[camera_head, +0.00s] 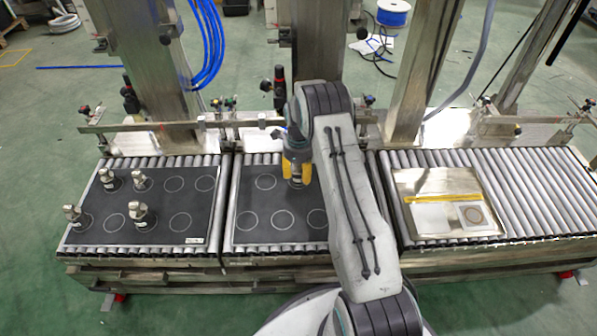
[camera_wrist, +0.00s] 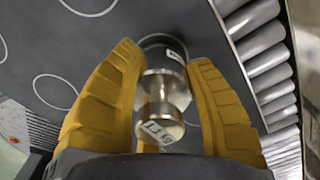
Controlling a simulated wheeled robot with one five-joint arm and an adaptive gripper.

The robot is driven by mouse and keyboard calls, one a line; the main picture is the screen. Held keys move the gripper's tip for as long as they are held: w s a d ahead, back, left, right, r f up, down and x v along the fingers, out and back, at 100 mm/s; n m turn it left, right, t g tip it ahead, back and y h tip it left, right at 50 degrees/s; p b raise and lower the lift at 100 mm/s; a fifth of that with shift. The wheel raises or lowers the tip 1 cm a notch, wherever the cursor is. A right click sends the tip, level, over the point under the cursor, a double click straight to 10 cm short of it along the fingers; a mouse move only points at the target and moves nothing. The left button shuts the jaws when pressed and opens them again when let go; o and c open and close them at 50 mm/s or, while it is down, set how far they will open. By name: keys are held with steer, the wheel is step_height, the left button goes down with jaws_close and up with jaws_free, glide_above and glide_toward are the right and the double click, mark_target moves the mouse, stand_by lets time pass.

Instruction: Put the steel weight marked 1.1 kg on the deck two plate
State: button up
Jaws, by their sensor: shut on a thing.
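My gripper (camera_head: 297,171) has yellow fingers and hangs over the middle black mat (camera_head: 250,222), near its back rings. In the wrist view my gripper (camera_wrist: 165,54) is shut on a steel weight (camera_wrist: 163,98) with a round knob and a narrow neck. A steel plate (camera_head: 440,184) with a yellow strip, a white card and a ringed square lies on the right rollers. No plate is legibly marked deck two.
The left black mat (camera_head: 180,228) holds several steel weights (camera_head: 140,214) on its left rings; its right rings are empty. Metal posts (camera_head: 414,75) and a rail (camera_head: 250,122) stand behind the rollers. Bare rollers (camera_head: 540,185) lie right of the steel plate.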

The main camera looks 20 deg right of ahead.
steer(key=shift+w, duration=0.1)
steer(key=o, duration=1.2)
